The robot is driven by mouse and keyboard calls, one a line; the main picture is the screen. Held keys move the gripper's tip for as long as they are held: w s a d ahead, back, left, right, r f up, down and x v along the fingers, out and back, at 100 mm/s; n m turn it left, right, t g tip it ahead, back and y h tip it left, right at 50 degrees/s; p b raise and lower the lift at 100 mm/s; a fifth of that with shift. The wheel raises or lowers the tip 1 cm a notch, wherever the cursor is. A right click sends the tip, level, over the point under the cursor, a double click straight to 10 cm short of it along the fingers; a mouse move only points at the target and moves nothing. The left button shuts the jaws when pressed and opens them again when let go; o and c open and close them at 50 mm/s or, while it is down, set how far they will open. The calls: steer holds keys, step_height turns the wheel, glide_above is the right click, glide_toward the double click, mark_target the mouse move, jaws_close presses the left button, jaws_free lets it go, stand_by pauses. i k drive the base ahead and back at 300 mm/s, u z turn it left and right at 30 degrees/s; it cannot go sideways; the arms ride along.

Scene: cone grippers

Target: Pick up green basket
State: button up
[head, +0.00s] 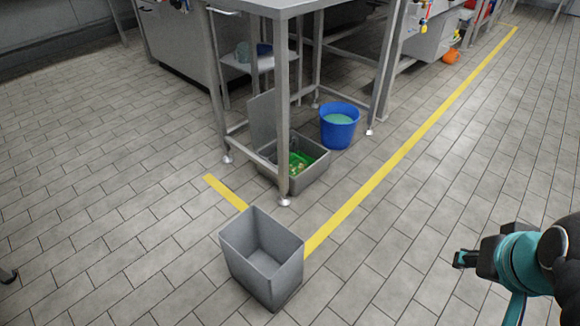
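No plainly green basket stands out in the head view. A green item (299,161) with pale yellow bits lies inside a grey crate (308,178) under the metal table; its shape is partly hidden by the crate wall and a table leg. My gripper (462,260) is at the right side, over open floor and well apart from the crate. It is small and seen from the side, so its opening cannot be told. Nothing visible hangs from it.
An empty grey bin (262,262) stands in front on the yellow floor line (400,150). A blue bucket (339,130) is beside the crate. The metal table (275,6) and its legs surround the crate.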

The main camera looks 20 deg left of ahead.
mark_target(298, 162)
steer(key=i, duration=3.95)
steer(key=u, duration=4.55)
